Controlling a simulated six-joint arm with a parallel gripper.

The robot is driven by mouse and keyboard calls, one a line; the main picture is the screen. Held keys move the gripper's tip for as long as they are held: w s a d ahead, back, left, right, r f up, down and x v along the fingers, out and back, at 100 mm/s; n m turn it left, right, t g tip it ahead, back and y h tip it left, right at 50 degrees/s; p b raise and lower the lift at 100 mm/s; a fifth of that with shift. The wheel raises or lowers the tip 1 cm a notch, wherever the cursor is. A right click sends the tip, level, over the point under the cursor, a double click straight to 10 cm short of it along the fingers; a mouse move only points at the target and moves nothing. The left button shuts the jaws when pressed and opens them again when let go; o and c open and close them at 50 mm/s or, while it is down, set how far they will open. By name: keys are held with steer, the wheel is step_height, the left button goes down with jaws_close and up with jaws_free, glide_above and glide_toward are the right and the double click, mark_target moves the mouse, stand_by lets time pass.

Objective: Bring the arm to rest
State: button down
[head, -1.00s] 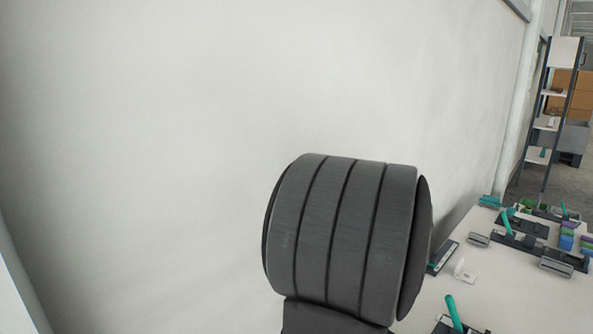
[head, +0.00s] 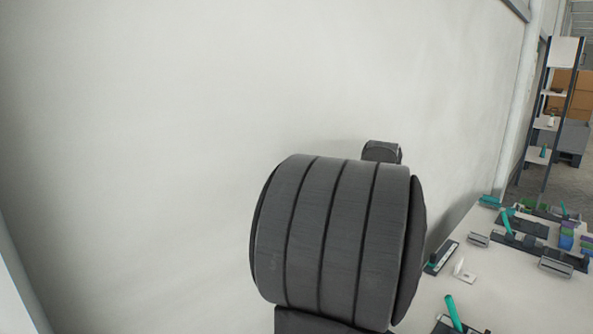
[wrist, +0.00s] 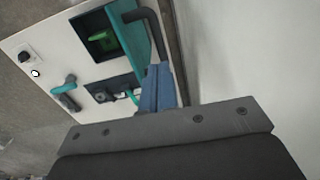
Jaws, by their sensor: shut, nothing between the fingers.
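My gripper (wrist: 170,127) shows at the bottom of the wrist view as a wide dark grey bar with screws in it. It is shut, and nothing shows held in it. In the head view my large dark grey arm joint fills the lower middle. A smaller dark part of my arm shows just above and behind it. My gripper cannot be made out in the head view.
A white worktable (head: 487,288) stands at the right, bearing several dark fixtures with teal levers. A plain pale wall (head: 150,130) fills the left and middle. A shelf rack (head: 546,125) stands at the back right.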

step_height(320, 180, down, 7)
steer(key=shift+s+r, duration=0.1)
steer(key=shift+t+y, duration=0.4)
steer(key=shift+y, duration=0.2)
steer(key=shift+s+d+f, duration=0.15)
steer(key=shift+s+d, duration=0.7)
steer(key=shift+s+d+f, duration=0.15)
steer(key=shift+s+d, duration=0.65)
steer(key=shift+f, duration=0.1)
steer(key=shift+a, duration=0.1)
